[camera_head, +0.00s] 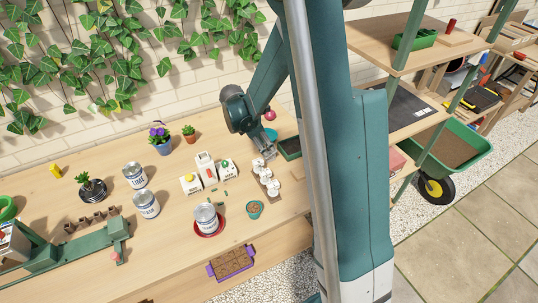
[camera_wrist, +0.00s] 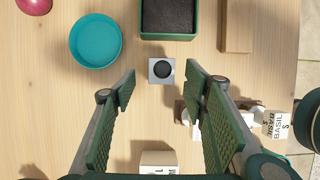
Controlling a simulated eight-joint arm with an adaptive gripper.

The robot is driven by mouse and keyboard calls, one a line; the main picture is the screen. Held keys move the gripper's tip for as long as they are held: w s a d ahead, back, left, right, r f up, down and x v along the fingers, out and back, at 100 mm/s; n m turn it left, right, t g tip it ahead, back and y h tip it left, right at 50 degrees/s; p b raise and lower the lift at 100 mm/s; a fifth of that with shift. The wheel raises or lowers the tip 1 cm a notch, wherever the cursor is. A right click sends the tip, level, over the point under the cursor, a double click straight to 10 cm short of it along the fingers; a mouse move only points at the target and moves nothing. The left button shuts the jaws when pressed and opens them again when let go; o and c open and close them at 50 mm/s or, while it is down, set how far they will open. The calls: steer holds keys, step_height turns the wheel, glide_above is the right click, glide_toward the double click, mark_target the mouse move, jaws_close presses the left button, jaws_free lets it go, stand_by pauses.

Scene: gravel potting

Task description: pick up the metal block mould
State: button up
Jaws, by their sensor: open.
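The metal block mould (camera_wrist: 153,77) is a small pale grey square with a dark round hollow in its top. It lies on the wooden bench near the top centre of the wrist view. My gripper (camera_wrist: 160,84) is open and empty, with one green finger to the left of the mould and one to the right in that picture. The fingertips look apart from the mould; how far above it they are, I cannot tell. In the head view my gripper (camera_head: 268,153) points down over the bench, and I cannot make out the mould there.
A teal bowl (camera_wrist: 96,40) lies left of the mould, a green soil tray (camera_wrist: 193,20) just beyond it and a wooden block (camera_wrist: 237,25) beyond right. A basil label block (camera_wrist: 279,126) is at right. White cartons (camera_head: 190,184) and a terracotta pot (camera_head: 189,134) stand on the bench.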

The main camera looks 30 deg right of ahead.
mark_target(268, 150)
steer(key=shift+d+f, duration=0.1)
steer(key=shift+f, duration=0.05)
steer(key=shift+b+x, duration=0.45)
steer(key=shift+x, duration=2)
steer(key=shift+s+d, duration=0.1)
steer(key=shift+s, duration=0.05)
steer(key=c, duration=1.1)
